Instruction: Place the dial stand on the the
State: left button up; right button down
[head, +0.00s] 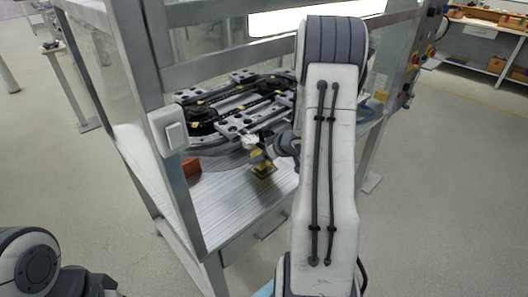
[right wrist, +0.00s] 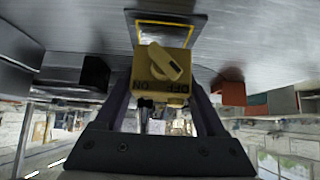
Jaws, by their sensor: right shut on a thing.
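The dial stand (head: 262,164) is a small yellow block with a dark base, just above or on the metal work surface (head: 225,205) inside the frame; I cannot tell if it touches. In the right wrist view the dial stand (right wrist: 177,89) shows upside down, with a yellow knob, ON and OFF lettering and a yellow-edged base plate. My right gripper (head: 258,147) reaches in below the ring track (head: 235,105) and is shut on the yellow block, one finger on each side. My left gripper is out of view; only part of my left arm shows at the lower left.
An orange-red box (head: 192,168) stands on the surface left of the dial stand; it also shows in the right wrist view (right wrist: 231,92). Metal posts and clear panels enclose the workstation. A drawer (head: 256,236) is below the front edge. Surface in front of the stand is clear.

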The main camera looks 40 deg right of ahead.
jog(key=shift+w+f, duration=0.1)
jog(key=shift+f, duration=0.7)
jog(key=shift+f+b, duration=0.2)
jog(key=shift+b, duration=0.1)
grip_release()
jog(key=shift+f, duration=0.1)
jog(key=shift+s+r, duration=0.2)
jog(key=shift+r, duration=0.15)
jog(key=p+v, duration=0.4)
jog(key=v, duration=0.7)
jog(key=shift+s+r, duration=0.15)
jog(key=shift+s, duration=0.1)
jog(key=shift+d, duration=0.1)
